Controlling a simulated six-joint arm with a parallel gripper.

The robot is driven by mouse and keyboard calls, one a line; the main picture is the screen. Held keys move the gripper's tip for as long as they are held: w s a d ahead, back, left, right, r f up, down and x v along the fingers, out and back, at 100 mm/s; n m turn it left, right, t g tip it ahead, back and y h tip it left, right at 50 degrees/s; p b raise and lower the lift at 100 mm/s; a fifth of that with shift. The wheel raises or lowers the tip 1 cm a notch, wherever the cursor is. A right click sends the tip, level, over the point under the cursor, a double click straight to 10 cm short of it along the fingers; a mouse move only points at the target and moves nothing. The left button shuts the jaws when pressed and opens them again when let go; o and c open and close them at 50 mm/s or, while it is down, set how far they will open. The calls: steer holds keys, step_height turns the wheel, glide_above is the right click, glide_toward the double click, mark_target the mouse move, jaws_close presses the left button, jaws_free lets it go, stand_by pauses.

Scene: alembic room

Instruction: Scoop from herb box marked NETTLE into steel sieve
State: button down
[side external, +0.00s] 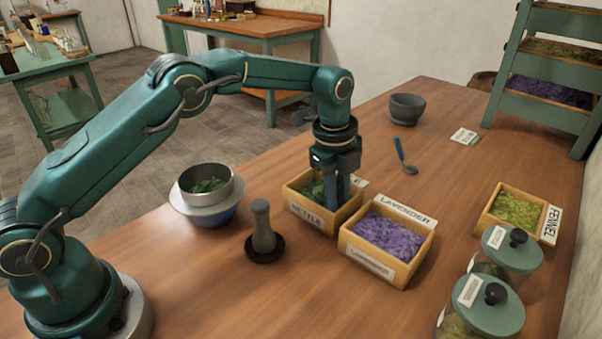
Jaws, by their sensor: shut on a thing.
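The wooden herb box marked NETTLE (313,217) stands mid-table with dark green leaves (312,191) in it. My gripper (337,203) points straight down over its right part, with the fingertips low inside the box. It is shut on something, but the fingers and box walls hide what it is. The steel sieve (207,195) sits on a blue-and-white bowl (213,214) to the left of the box. Some dark green herb (207,185) lies in the sieve.
The LAVENDER box (398,272) stands close on the right of the nettle box. A pestle (263,225) stands upright between sieve and box. A blue-handled spoon (404,157) and a mortar (407,108) are behind. A FENNEL box (513,236) and lidded jars (510,255) stand right.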

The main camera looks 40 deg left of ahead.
steer(key=shift+r, duration=3.65)
steer(key=shift+f, duration=0.15)
steer(key=shift+s+f, duration=0.2)
steer(key=shift+f, duration=0.05)
steer(key=shift+s+a+f+n, duration=0.1)
steer(key=shift+s+a+n, duration=0.1)
steer(key=shift+n, duration=0.1)
steer(key=s+a+r+n+t+h, duration=0.2)
steer(key=s+a+n+h, duration=0.2)
steer(key=a, duration=0.5)
steer(key=s+a+r+n+t+h, duration=0.1)
steer(key=s+a+r+n+h, duration=0.2)
steer(key=s+a, duration=0.6)
steer(key=n+h, duration=0.2)
steer(key=h, duration=0.1)
steer(key=shift+s+r+t+h, duration=0.25)
steer(key=shift+r+t+h, duration=0.05)
steer(key=shift+t, duration=0.1)
